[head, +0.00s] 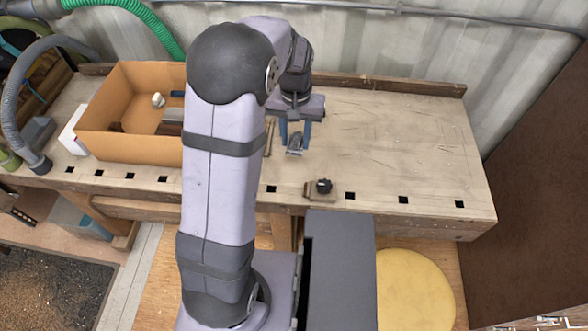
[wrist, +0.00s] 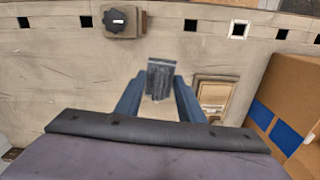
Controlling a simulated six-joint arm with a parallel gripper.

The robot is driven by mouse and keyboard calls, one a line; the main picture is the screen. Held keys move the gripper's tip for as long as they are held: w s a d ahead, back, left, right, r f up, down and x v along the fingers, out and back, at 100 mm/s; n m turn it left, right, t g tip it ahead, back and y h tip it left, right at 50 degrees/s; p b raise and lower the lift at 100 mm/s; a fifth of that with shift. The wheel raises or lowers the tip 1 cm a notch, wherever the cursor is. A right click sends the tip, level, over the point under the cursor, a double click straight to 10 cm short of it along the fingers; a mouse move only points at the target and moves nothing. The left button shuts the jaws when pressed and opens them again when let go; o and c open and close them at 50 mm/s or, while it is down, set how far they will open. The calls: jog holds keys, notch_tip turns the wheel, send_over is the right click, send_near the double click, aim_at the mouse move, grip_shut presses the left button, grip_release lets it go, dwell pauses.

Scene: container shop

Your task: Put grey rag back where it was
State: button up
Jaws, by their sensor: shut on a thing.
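My gripper (head: 296,134) is over the middle of the workbench (head: 400,130), pointing down, with its two blue fingers shut on the grey rag (head: 294,146). In the wrist view, the rag (wrist: 160,78) shows as a small dark grey folded piece between the fingertips of my gripper (wrist: 159,86). I cannot tell whether the rag touches the bench top or hangs just above it.
A cardboard box (head: 125,84) with several items stands left of my gripper. A wooden block with a black knob (head: 323,186) sits at the bench's front edge. A pale wooden piece (wrist: 216,92) lies between rag and box. The bench's right side is clear.

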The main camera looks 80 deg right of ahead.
aim_at(293, 141)
jog(key=shift+w+a+r+n, duration=0.1)
jog(key=shift+r+n, duration=0.2)
jog(key=shift+r, duration=0.2)
jog(key=shift+w+a+n, duration=0.1)
jog(key=shift+a+n, duration=0.2)
jog(key=shift+a, duration=0.2)
jog(key=shift+f+p, duration=0.8)
jog(key=shift+f, duration=4.3)
jog(key=shift+f, duration=0.2)
jog(key=o, duration=1)
jog(key=shift+r, duration=0.15)
notch_tip(293, 141, up, 12)
jog(key=shift+r+b, duration=0.1)
jog(key=shift+b, duration=0.95)
